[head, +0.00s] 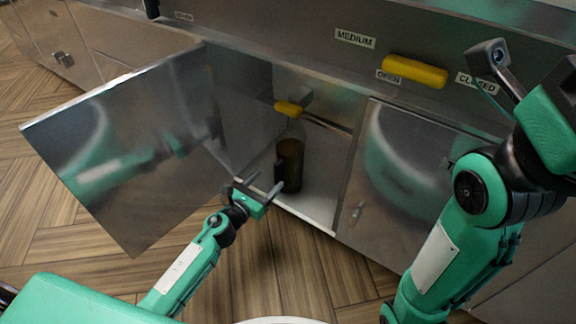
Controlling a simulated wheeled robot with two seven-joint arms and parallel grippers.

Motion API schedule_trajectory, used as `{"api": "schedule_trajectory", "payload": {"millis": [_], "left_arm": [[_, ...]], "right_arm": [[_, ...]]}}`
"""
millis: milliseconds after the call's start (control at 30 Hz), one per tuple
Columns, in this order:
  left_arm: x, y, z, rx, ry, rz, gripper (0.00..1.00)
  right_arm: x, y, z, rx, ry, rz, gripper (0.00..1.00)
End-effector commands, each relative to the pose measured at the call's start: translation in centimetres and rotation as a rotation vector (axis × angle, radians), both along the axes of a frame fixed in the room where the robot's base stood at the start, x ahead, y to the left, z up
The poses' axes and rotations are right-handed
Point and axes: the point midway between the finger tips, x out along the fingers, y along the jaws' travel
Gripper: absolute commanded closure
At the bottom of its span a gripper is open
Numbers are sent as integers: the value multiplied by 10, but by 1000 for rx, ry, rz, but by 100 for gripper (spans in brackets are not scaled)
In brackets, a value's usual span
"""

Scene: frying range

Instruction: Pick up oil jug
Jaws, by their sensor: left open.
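My left gripper (264,184) is open and empty at the cabinet opening, in front of and to the lower left of the jug. Its fingers point towards the jug; whether they touch it I cannot tell. My right arm (470,195) is raised at the right; its gripper is not clearly seen.
The metal cabinet door (130,150) hangs open at the left, close to my left arm. A closed door (400,170) is right of the opening. A yellow handle (414,71) sits above, between labels. The wooden floor (300,270) is clear.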

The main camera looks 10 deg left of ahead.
Motion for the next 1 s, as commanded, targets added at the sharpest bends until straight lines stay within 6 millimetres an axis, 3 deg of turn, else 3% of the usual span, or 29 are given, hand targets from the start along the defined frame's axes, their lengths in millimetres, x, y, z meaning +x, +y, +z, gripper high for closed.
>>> {"api": "schedule_trajectory", "payload": {"millis": [233,500,833,867,1000], "left_arm": [[15,-6,-3,0,-1,1,36],[48,-20,-7,-1,-1,1,36],[54,-22,-8,-1,0,0,36],[54,-22,-8,-1,0,0,38],[54,-22,-8,-1,0,0,65]], "right_arm": [[0,0,-2,0,0,0,64],[0,1,-4,-2,1,-2,64],[-1,1,-4,1,-2,0,64],[-1,1,-4,1,-2,0,64],[-1,1,-4,2,-2,0,64]]}}
